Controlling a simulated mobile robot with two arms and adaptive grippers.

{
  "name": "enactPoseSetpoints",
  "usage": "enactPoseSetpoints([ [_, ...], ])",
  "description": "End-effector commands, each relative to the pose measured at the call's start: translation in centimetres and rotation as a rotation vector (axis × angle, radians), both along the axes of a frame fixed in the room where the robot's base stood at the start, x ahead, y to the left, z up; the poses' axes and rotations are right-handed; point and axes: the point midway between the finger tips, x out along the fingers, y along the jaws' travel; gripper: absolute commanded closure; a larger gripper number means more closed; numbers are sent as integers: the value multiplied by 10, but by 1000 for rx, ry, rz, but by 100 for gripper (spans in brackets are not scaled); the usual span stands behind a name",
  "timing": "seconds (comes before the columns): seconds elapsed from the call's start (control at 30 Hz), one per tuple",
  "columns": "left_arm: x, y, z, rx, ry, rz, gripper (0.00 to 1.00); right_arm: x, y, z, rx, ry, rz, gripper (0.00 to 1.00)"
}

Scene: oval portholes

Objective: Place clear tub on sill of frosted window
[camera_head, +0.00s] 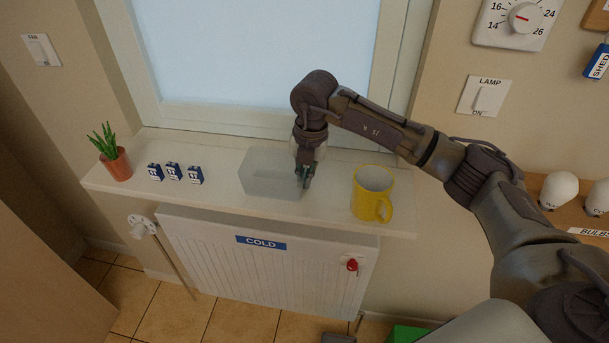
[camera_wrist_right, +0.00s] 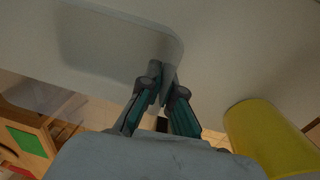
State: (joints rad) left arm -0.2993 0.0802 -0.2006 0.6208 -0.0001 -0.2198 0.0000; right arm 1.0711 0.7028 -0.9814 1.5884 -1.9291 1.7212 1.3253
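The clear tub (camera_head: 270,174), a see-through grey box, sits upright on the white sill (camera_head: 226,208) below the frosted window (camera_head: 270,55). My right gripper (camera_head: 304,180) points down at the tub's right end. In the right wrist view the fingertips (camera_wrist_right: 162,82) are close together at the edge of the tub (camera_wrist_right: 110,45), and they look shut on its wall. The exact contact is hard to see. My left gripper is in neither view.
A yellow mug (camera_head: 372,190) stands on the sill just right of the tub and my gripper. Several small blue-and-white blocks (camera_head: 174,172) and a potted plant (camera_head: 116,163) stand to the left. A radiator (camera_head: 260,265) marked COLD is below.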

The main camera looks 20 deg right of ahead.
Motion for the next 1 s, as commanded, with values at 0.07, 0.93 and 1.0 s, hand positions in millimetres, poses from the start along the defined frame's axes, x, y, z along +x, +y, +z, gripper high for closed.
enactPoseSetpoints([
  [0.07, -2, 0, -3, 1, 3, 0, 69, 0, 0, -3, 0, 0, 0, 96],
  [0.93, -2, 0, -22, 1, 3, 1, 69, -2, -5, 63, 0, -6, 0, 69],
  [1.0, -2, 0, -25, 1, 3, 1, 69, -3, -6, 77, -1, -4, 1, 69],
])
